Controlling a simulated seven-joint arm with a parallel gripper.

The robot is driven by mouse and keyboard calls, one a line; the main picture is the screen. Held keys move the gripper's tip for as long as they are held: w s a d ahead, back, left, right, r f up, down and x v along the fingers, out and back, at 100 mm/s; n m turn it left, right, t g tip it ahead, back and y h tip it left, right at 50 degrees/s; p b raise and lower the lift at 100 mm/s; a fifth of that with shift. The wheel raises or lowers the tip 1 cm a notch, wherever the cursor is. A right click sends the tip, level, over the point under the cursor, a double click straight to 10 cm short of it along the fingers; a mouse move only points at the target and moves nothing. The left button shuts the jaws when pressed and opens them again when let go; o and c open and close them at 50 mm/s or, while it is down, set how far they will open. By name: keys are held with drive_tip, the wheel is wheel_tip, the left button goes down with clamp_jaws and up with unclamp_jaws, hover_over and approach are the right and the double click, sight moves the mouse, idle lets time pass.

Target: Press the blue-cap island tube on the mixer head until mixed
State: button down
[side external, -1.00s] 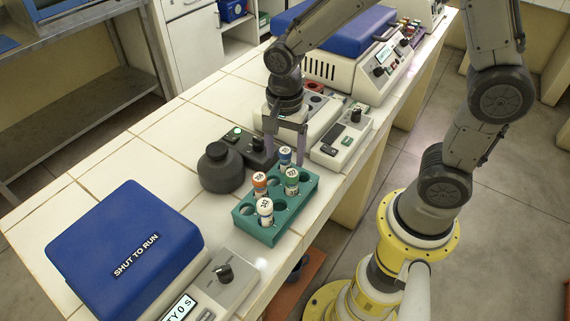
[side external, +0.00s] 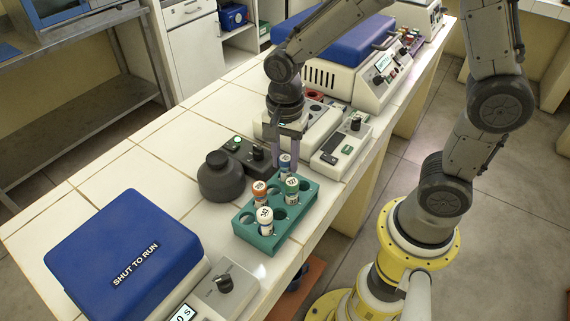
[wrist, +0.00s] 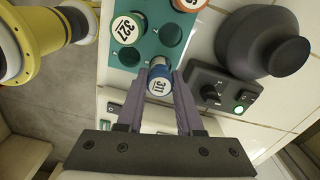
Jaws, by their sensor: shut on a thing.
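The mixer (side external: 220,178) has a round black head and stands left of the rack, apart from the tube. Its control box (side external: 240,152) has a knob and a lit green button.
Orange-cap (side external: 260,189) and green-cap (side external: 291,187) tubes and another tube (side external: 265,219) stand close by in the rack. A blue-lidded machine (side external: 130,250) is at the near left. Pale devices (side external: 340,146) stand beyond the rack. The tiled bench left of the mixer is clear.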

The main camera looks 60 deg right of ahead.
wheel_tip(320, 180, up, 11)
drive_tip(key=w+a+r, duration=0.4)
drive_tip(key=w, duration=0.5)
drive_tip(key=w+a+f, duration=0.3)
drive_tip(key=w+f, duration=0.1)
drive_tip(key=f, duration=0.1)
drive_tip(key=shift+f, duration=0.3)
drive_tip(key=shift+w+a+f, duration=0.1)
drive_tip(key=shift+f, duration=0.5)
idle(0.7)
drive_tip(key=shift+r, duration=0.1)
idle(3.3)
drive_tip(key=shift+r, duration=2.95)
